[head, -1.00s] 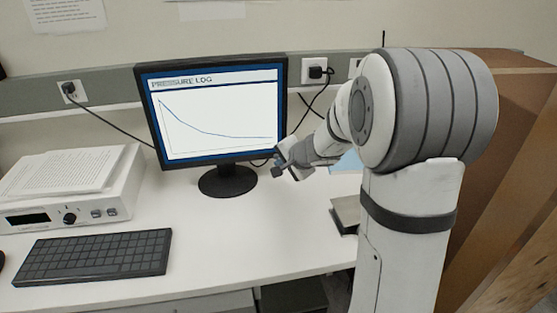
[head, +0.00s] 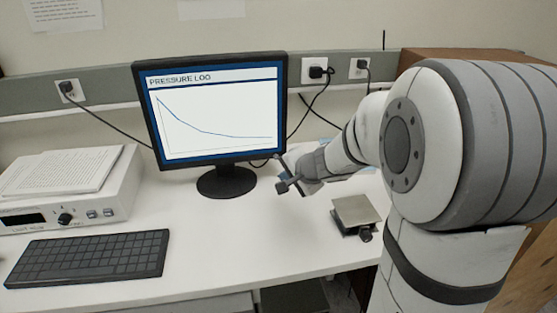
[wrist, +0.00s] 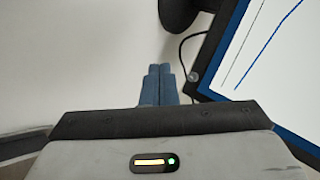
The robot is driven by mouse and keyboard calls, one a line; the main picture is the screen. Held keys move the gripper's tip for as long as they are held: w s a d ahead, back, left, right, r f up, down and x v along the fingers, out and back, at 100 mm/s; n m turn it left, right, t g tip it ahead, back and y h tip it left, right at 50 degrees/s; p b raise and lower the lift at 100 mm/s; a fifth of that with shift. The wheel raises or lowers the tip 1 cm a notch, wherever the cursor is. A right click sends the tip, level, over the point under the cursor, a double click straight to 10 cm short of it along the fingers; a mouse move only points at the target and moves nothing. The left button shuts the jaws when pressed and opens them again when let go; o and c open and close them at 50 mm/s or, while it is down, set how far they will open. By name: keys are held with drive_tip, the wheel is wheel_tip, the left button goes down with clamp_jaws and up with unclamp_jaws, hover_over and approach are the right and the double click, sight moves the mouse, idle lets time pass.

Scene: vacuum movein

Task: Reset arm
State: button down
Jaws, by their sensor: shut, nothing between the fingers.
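My gripper (head: 283,187) is above the white desk, just right of the monitor's stand in the head view. In the wrist view its two blue-grey fingers (wrist: 159,72) are side by side, shut with nothing between them. The monitor (head: 215,110) shows a "Pressure log" curve. Its screen also shows at the right of the wrist view (wrist: 265,50), close beside the fingers. My arm reaches in from the right and hides part of the desk's back right.
A small metal-topped device (head: 355,213) sits on the desk below my forearm. A keyboard (head: 88,258) and a white instrument (head: 75,200) with papers on top are at the left. Cables run from wall sockets (head: 314,70). The desk's front middle (head: 230,245) is clear.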

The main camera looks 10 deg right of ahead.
drive_tip(key=s+a+r+n+g+y, duration=0.1)
drive_tip(key=s+a+r+n+g, duration=0.1)
drive_tip(key=s+a+n, duration=0.3)
drive_tip(key=s+d+n+g+h, duration=0.2)
drive_tip(key=s+n, duration=0.1)
drive_tip(key=s, duration=0.7)
drive_tip(key=s+d+f+n+g+h, duration=0.1)
drive_tip(key=s+d+n+g+h, duration=0.1)
drive_tip(key=s, duration=0.8)
drive_tip(key=shift+s+d+n+h, duration=0.15)
drive_tip(key=shift+d+n+h, duration=0.3)
drive_tip(key=shift+d, duration=0.2)
